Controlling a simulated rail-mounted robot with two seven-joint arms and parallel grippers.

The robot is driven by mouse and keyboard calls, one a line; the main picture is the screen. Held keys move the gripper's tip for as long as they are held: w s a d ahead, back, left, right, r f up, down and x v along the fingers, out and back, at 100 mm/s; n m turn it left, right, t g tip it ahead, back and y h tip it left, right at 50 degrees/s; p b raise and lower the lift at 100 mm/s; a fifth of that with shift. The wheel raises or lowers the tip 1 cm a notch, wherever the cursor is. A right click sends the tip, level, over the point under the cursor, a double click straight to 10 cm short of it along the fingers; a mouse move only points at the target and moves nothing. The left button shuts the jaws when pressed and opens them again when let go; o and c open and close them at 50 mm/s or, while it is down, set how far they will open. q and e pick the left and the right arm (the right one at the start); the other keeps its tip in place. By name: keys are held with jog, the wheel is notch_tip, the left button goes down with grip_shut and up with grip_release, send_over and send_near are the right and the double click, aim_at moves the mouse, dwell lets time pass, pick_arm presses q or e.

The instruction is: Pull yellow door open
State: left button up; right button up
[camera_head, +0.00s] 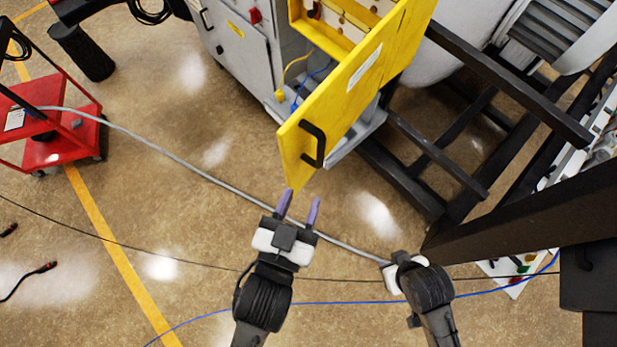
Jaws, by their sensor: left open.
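The yellow door (345,108) stands swung out from the yellow cabinet (328,37), with part of the inside showing behind it. A black handle (318,143) is fixed near the door's free end. My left gripper (299,204) is open, its two purple fingers pointing up the picture just below the door's lower corner. In this view its fingertips lie close to that corner, and nothing is between them. I cannot tell whether a finger touches the door. My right gripper (393,278) is at the lower right, apart from the door; its fingers are not clearly visible.
A grey cabinet (240,60) stands left of the door. Black frame beams (480,80) fill the right side. A red cart (60,135) is at the left. Open floor lies left of my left gripper.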

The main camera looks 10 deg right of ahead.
pick_arm(q)
jog(key=shift+v, duration=1.25)
jog(key=shift+f, duration=0.1)
jog(key=a+f+g+y, duration=0.4)
jog(key=a+f+g, duration=0.25)
jog(key=f, duration=0.55)
jog(key=s+a+f+n+g+y, duration=0.1)
jog(key=s+a+f+g+y, duration=0.1)
jog(key=s+a+f, duration=0.3)
jog(key=s+a+f+n+g+y, duration=0.2)
jog(key=s+a+f, duration=0.3)
jog(key=a, duration=0.5)
jog(key=shift+s+f+n+g, duration=0.2)
jog(key=shift+s+n+g, duration=0.1)
jog(key=shift+g, duration=0.55)
